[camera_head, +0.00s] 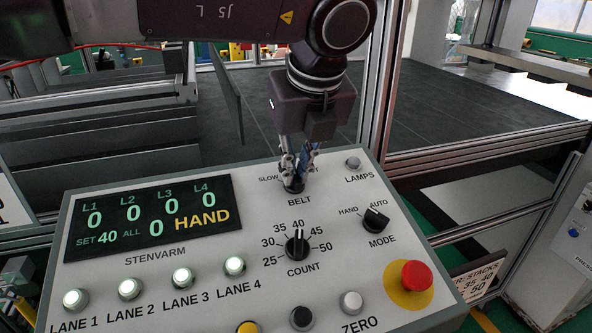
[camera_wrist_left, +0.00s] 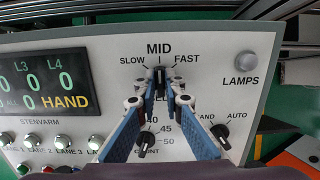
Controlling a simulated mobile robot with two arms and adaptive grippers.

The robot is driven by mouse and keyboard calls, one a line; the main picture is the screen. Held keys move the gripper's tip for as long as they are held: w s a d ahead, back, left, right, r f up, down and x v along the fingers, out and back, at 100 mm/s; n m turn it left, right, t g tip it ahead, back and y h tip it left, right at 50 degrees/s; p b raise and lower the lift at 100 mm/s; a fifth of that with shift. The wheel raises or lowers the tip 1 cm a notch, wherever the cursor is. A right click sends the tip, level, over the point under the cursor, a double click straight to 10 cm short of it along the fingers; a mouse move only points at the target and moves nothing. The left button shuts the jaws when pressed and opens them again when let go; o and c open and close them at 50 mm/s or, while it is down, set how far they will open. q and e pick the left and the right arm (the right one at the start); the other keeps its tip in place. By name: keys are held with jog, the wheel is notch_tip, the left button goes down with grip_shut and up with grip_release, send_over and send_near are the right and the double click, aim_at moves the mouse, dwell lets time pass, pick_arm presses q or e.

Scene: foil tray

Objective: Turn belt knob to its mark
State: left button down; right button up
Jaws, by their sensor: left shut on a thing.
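The black belt knob (camera_head: 293,185) is at the top of the sloped control panel (camera_head: 215,285), above the word BELT. My left gripper (camera_head: 298,160) reaches down from above and is shut on the knob, its fingers hiding part of it and most of its labels. In the left wrist view the belt knob (camera_wrist_left: 160,76) is between the fingertips of the left gripper (camera_wrist_left: 160,100). SLOW, MID and FAST are printed around it, and its upright pointer lines up with MID. My right gripper is not in view.
The display (camera_head: 150,220) reads HAND, SET 40 and zeros. The count knob (camera_head: 297,244), mode knob (camera_head: 376,220), lamps button (camera_head: 353,163) and red mushroom button (camera_head: 416,275) are nearby. Several lane buttons glow. A dark belt surface (camera_head: 470,105) is behind the panel.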

pick_arm(q)
jog(key=n+b, duration=0.2)
jog(key=b, duration=0.2)
jog(key=n+b, duration=0.3)
jog(key=shift+f+b, duration=0.35)
jog(key=shift+r+n+y+b, duration=0.15)
jog(key=shift+n+y+b, duration=0.15)
jog(key=shift+n+b, duration=0.8)
jog(key=shift+a+r+n+g+b, duration=0.15)
jog(key=shift+n+b, duration=0.15)
jog(key=shift+n, duration=0.35)
jog(key=shift+d+n+g+b, duration=0.15)
jog(key=shift+n+b, duration=0.15)
jog(key=shift+n, duration=0.35)
jog(key=shift+a, duration=0.1)
jog(key=c, duration=2)
grip_release()
jog(key=shift+s, duration=0.1)
jog(key=shift+c, duration=0.2)
jog(key=shift+r, duration=0.15)
jog(key=v, duration=0.7)
